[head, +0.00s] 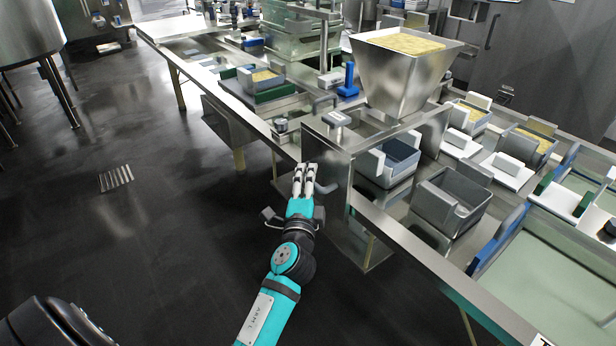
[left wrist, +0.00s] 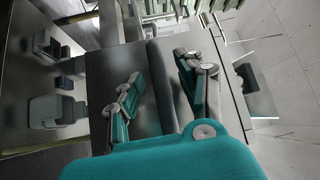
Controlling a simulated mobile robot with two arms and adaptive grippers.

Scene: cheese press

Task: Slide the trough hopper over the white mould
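The trough hopper (head: 405,82) is a steel funnel full of yellow curd. It stands on a steel frame (head: 335,150) at the right-centre of the head view. A grey bar handle (head: 326,187) sticks out of the frame's front. My left gripper (head: 304,168) is at this handle. In the left wrist view a dark grey bar (left wrist: 160,85) runs between the fingers of my left gripper (left wrist: 158,90), with gaps seen on its sides. I cannot tell which mould is the white one. My right gripper is out of view.
A grey mould (head: 452,200) stands on the steel bench right of the frame. White blocks (head: 515,145) and curd-filled moulds (head: 530,140) stand farther right. A blue-handled item (head: 348,82) stands behind the frame. The dark floor left of the bench is mostly clear.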

